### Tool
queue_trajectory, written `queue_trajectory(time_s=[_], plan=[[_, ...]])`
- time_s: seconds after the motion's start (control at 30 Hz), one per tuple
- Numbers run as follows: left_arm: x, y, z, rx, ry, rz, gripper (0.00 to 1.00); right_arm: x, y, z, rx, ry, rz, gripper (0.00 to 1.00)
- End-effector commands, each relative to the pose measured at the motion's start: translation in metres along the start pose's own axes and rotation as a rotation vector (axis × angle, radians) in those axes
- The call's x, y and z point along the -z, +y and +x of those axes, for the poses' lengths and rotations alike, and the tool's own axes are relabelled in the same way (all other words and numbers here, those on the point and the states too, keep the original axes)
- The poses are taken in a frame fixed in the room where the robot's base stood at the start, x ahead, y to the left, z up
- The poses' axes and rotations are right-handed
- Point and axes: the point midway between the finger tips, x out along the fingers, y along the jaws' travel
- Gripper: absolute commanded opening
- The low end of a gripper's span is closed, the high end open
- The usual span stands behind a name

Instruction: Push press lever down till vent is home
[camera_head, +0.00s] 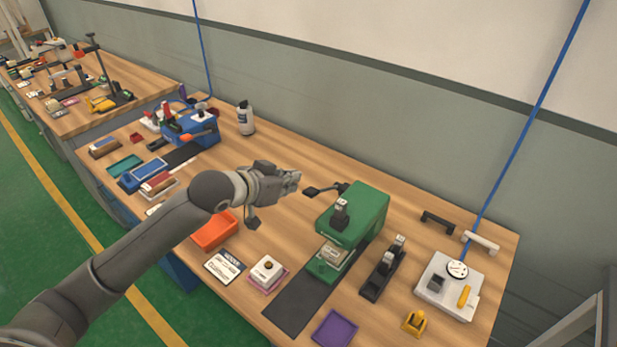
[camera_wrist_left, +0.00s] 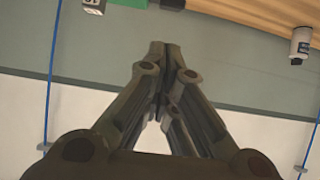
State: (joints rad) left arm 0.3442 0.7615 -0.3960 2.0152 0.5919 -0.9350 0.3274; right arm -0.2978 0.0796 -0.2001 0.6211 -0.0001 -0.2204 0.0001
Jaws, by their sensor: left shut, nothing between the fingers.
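A green press (camera_head: 357,212) stands on the wooden bench. Its dark lever (camera_head: 325,190) sticks out to the left from its upper back edge. A small pale part, perhaps the vent (camera_head: 333,251), sits in the press under the black ram (camera_head: 341,213); how far it is seated is too small to tell. My left gripper (camera_head: 292,181) is shut and empty, just left of the lever's end and apart from it. In the left wrist view the fingers (camera_wrist_left: 160,50) meet, and a green edge of the press (camera_wrist_left: 120,3) shows at the top. My right gripper is not in view.
A dark mat (camera_head: 295,305) lies in front of the press. An orange tray (camera_head: 214,231), a pink-edged tray (camera_head: 267,273) and a purple tray (camera_head: 335,328) are nearby. A black fixture (camera_head: 383,268) and a gauge unit (camera_head: 447,286) stand to the right. A white bottle (camera_head: 245,118) stands behind.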

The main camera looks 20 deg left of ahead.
Motion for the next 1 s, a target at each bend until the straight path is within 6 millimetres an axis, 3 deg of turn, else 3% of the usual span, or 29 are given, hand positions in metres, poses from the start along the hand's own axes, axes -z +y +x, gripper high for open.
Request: queue_trajectory(time_s=[0.1,0.27,1.0], plan=[[0.02,-0.006,-0.006,-0.002,0.027,0.003,0.0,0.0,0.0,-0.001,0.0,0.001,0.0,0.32],[0.025,-0.007,-0.002,-0.004,0.033,-0.002,0.0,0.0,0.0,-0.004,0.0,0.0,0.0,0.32],[0.029,-0.006,0.093,-0.004,0.032,-0.001,0.0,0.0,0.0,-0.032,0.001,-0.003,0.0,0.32]])
